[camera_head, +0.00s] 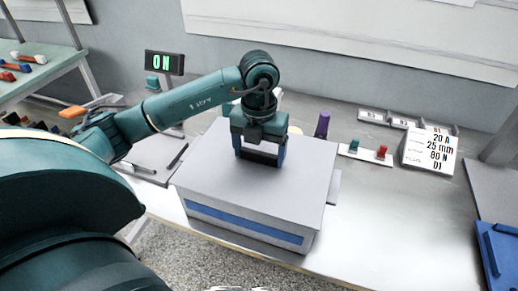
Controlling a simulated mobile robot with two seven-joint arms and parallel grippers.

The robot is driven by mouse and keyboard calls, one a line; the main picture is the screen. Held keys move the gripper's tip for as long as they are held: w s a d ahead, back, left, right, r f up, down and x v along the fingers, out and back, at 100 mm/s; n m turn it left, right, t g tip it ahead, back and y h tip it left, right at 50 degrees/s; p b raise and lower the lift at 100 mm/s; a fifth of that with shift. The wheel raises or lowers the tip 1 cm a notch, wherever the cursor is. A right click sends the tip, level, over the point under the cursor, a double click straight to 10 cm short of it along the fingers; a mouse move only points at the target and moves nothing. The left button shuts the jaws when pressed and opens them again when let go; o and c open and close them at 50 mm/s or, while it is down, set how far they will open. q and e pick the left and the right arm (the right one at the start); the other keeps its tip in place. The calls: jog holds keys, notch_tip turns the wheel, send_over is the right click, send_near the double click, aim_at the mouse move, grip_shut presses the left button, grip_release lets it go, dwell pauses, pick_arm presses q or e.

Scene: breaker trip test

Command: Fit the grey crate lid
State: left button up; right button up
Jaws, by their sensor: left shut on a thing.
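The grey crate lid (215,180) is a flat, light grey panel over the grey crate (290,252), which has a blue stripe along its front. The lid looks level and lined up with the crate. I cannot tell whether any gap is left between them. My left gripper (260,160) points down at the far middle of the lid and is shut on its dark handle (259,154). The fingers partly hide the handle. The inside of the crate is hidden. My right gripper is out of view.
A purple object (322,125) stands behind the crate. A strip with a green and a red button (381,152) and a sign with figures (430,150) are to the right. A display reading "ON" (164,63) stands back left. A blue tray (500,255) is far right. The front right table is clear.

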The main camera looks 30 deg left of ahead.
pick_arm(q)
jog(key=o, duration=1)
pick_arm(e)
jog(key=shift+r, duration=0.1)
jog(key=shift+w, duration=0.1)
pick_arm(q)
jog(key=shift+r+p, duration=0.6)
jog(key=shift+r, duration=6)
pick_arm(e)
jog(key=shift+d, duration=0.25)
